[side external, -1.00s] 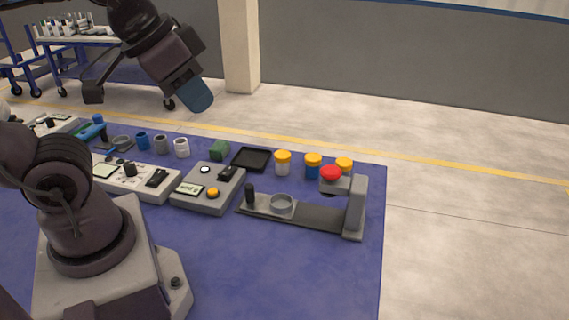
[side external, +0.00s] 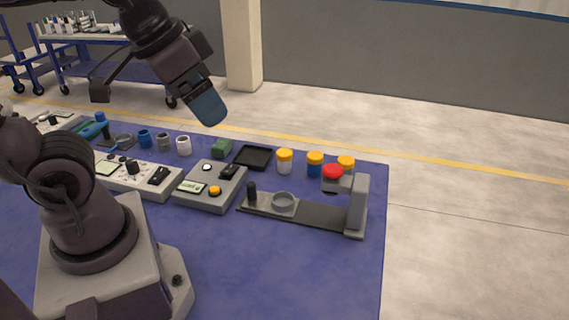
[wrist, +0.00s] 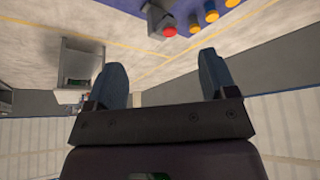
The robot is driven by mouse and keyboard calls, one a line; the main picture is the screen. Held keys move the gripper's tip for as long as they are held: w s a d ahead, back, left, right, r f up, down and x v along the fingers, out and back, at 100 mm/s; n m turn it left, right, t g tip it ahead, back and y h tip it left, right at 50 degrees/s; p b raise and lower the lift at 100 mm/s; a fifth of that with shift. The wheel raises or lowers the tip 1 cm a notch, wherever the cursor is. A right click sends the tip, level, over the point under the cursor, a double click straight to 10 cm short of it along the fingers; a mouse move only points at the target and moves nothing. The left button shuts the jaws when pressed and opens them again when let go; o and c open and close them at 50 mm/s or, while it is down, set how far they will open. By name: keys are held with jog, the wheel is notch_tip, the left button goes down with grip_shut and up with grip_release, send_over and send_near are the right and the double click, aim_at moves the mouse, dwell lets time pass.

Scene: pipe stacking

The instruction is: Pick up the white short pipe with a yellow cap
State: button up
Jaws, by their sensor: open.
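The white short pipe with a yellow cap (side external: 285,166) stands upright on the blue table, right of a black tray. A blue pipe with a yellow cap (side external: 315,170) stands to its right. A third yellow-capped pipe (side external: 346,162) is partly hidden by the press-like stand. My gripper (side external: 209,112) is raised above the table's back side, left of the white pipe and clear of it. In the wrist view my gripper (wrist: 162,75) has its two blue fingers apart with nothing between them. Yellow caps (wrist: 211,16) show at the top there; I cannot tell which is the white pipe's.
A grey stand with a red knob (side external: 333,171) rises right of the pipes. The black tray (side external: 253,157), a green block (side external: 221,148) and a grey control box (side external: 210,187) lie left of them. The table's front right is clear.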

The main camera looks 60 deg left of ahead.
jog(key=w+a+f+g, duration=0.3)
jog(key=w+f, duration=0.1)
jog(key=w, duration=0.1)
jog(key=m+g+y, duration=0.2)
jog(key=m+y, duration=0.3)
jog(key=m, duration=1.3)
send_near(286, 153)
jog(key=x, duration=0.6)
jog(key=shift+s+a+r, duration=0.2)
jog(key=shift+s+a, duration=0.1)
jog(key=shift+s, duration=0.05)
jog(key=shift+h, duration=0.3)
jog(key=shift+w+d+x, duration=0.1)
jog(key=shift+w+x, duration=0.05)
jog(key=shift+x, duration=1.3)
jog(key=shift+w+d+x, duration=0.1)
jog(key=shift+w+x, duration=0.05)
jog(key=shift+x, duration=1.35)
jog(key=shift+f, duration=0.1)
jog(key=shift+c, duration=0.4)
